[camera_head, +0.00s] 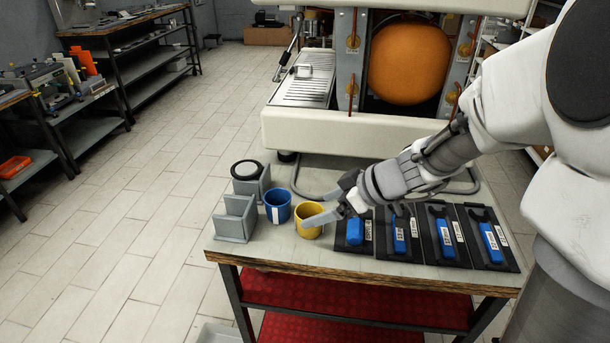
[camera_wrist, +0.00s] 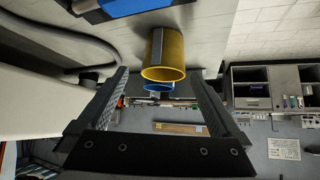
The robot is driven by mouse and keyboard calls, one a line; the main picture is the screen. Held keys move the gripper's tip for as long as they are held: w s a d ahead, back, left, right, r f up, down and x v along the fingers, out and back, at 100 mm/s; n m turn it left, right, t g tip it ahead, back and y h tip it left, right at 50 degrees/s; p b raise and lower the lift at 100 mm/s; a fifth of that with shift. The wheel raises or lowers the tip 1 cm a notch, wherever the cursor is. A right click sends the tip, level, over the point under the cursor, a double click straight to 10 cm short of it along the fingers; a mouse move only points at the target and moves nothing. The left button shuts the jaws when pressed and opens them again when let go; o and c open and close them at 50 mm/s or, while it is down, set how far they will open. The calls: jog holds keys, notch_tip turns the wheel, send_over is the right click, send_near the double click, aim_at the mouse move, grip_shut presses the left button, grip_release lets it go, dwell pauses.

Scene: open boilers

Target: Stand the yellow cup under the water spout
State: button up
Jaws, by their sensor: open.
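The yellow cup (camera_head: 308,224) stands upright on the workbench, just right of a blue cup (camera_head: 277,206). My gripper (camera_head: 327,202) is open at the yellow cup's right side, with one finger overlapping the cup's rim in the head view. In the wrist view the yellow cup (camera_wrist: 165,54) appears in line with the gap between the open fingers (camera_wrist: 162,78), and nothing is gripped. I cannot tell whether a finger touches it. A thin metal pipe with a dark handle (camera_head: 291,45) rises by the machine's drip tray (camera_head: 302,91); I cannot tell whether it is the water spout.
Black trays with blue tools (camera_head: 400,235) lie right of my gripper. A grey holder (camera_head: 236,218) and a round black-topped piece (camera_head: 247,170) stand left of the cups.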

aim_at(300, 216)
jog(key=shift+a+x, duration=0.25)
jog(key=shift+x, duration=3.25)
jog(key=shift+s+r, duration=0.1)
jog(key=shift+s, duration=0.05)
jog(key=c, duration=1.4)
jog(key=shift+c, duration=0.2)
jog(key=shift+r, duration=0.1)
